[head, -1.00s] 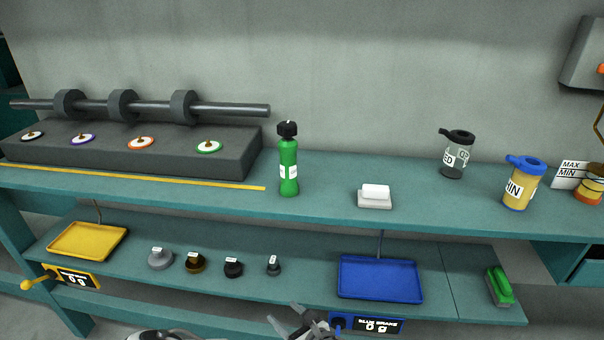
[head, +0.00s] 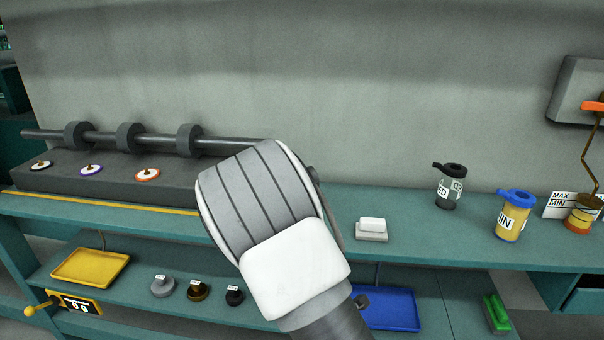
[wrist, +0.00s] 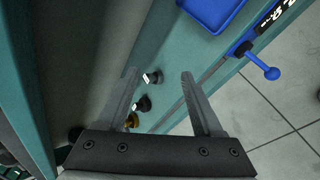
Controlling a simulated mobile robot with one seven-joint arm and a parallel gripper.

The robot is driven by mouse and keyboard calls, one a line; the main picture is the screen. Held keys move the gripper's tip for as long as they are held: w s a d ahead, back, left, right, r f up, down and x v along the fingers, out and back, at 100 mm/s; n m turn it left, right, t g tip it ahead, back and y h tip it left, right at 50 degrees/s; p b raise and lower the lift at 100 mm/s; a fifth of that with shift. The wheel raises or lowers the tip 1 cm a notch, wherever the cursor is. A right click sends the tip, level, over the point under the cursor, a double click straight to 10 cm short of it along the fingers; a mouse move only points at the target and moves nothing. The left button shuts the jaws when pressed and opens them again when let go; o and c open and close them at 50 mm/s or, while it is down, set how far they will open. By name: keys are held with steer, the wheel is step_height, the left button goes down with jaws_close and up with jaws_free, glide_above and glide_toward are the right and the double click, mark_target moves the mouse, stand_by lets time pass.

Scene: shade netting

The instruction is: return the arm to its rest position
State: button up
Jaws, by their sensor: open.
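My gripper (wrist: 160,85) shows in the wrist view with its two fingers spread apart and nothing between them that it holds. It hangs above the lower shelf, whose small dark knobbed weights (wrist: 143,103) show below and beyond the fingers. In the head view my arm's white and grey links stand up in the middle of the picture.
The upper shelf holds a white block (head: 372,226), a dark shaker (head: 449,188) and a yellow jar with blue lid (head: 513,217). Below are a yellow tray (head: 92,267), a blue tray (head: 398,310) and a green brush (head: 496,314). A dark rack (head: 110,185) stands left.

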steer(key=s+d+r+m+g+p, duration=0.2)
steer(key=s+d+r+m, duration=0.15)
steer(key=r+m, duration=0.55)
steer(key=s+d+r+m+g+p, duration=0.15)
steer(key=s+r+m, duration=0.3)
steer(key=r, duration=0.85)
steer(key=s+d+r+m+g+p, duration=0.1)
steer(key=s+d+r+m+p, duration=0.2)
steer(key=s+r, duration=1)
steer(key=s+d+m, duration=0.1)
steer(key=d+m, duration=0.1)
steer(key=m, duration=0.3)
steer(key=shift+s+h, duration=0.2)
steer(key=shift+h, duration=0.2)
